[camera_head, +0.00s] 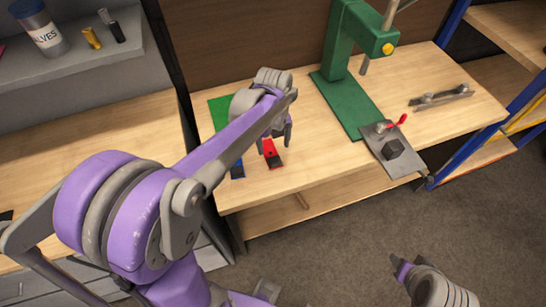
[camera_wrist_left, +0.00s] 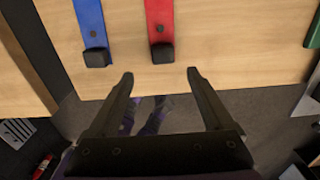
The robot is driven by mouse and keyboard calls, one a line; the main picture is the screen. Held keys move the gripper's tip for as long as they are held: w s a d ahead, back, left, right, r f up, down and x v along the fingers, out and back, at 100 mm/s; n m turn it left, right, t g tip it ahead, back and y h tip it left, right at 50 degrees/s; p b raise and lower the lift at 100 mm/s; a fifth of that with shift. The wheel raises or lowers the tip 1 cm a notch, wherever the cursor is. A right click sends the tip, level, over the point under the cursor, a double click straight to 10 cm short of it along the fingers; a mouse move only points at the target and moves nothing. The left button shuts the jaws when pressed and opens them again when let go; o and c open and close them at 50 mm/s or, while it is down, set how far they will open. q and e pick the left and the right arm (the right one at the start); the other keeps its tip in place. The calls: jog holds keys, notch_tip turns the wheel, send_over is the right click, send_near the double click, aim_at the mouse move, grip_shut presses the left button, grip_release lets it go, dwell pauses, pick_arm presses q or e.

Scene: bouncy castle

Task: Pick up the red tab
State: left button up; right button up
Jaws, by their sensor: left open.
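The red tab (camera_head: 270,149) is a flat red strip with a black block at its near end, lying on the wooden workbench. It also shows at the top of the left wrist view (camera_wrist_left: 161,18), its black end towards the gripper. My left gripper (camera_wrist_left: 160,73) is open and empty, its fingertips just short of the black end and in line with the strip. In the head view the left arm hides part of the strip and the bench around it. My right gripper (camera_head: 402,268) hangs over the floor at the lower right, away from the bench; its jaw opening is unclear.
A blue tab (camera_head: 237,170) lies left of the red one, close beside it. A green press (camera_head: 345,75) and a grey plate (camera_head: 393,150) with a red-handled clamp stand to the right. The bench's front edge (camera_head: 320,187) is near; bare bench lies between the tabs and press.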

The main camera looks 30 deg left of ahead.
aim_at(275, 160)
pick_arm(q)
notch_tip(275, 160, down, 3)
jog(key=shift+f, duration=0.15)
jog(key=f, duration=0.5)
jog(key=shift+w+d+f, duration=0.1)
jog(key=shift+w, duration=0.2)
grip_shut()
